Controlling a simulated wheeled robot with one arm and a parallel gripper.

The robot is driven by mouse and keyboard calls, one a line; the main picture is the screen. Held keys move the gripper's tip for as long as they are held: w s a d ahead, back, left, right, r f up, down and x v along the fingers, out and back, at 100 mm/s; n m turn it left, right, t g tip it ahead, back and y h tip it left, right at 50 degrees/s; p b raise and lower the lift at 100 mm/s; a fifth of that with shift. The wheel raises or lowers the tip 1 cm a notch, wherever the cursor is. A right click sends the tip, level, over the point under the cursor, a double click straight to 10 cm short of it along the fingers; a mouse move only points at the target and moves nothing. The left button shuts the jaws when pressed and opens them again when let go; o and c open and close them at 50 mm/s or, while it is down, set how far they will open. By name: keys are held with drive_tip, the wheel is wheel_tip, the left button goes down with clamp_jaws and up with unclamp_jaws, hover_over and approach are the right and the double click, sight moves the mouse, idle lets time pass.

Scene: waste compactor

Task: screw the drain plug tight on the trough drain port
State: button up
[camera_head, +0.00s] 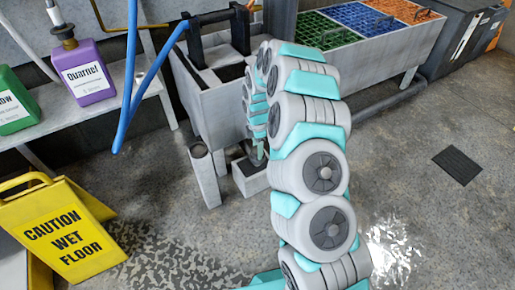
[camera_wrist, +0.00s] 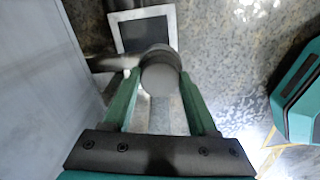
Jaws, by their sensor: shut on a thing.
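In the wrist view, the green fingers of my gripper (camera_wrist: 160,76) are shut on a round grey plug (camera_wrist: 160,79), one fingertip on each side of it. A dark metal collar or pipe end sits right behind the plug; I cannot tell how far the plug is seated. The drain port's thread is hidden. The grey trough (camera_head: 216,112) stands at the centre left in the head view, and its wall (camera_wrist: 50,85) fills the left of the wrist view. In the head view my arm reaches down beside the trough, and my gripper is mostly hidden.
A square floor box (camera_head: 252,177) with a dark opening lies below the gripper. A post (camera_head: 204,178) stands beside it. A yellow wet-floor sign (camera_head: 62,230), a shelf with a purple jug (camera_head: 88,75) and a hanging blue hose (camera_head: 131,90) are left.

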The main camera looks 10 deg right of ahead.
clamp_jaws()
drive_tip(key=m, duration=0.5)
drive_tip(key=shift+m, duration=0.3)
drive_tip(key=m, duration=0.4)
drive_tip(key=shift+m, duration=0.4)
drive_tip(key=m, duration=0.5)
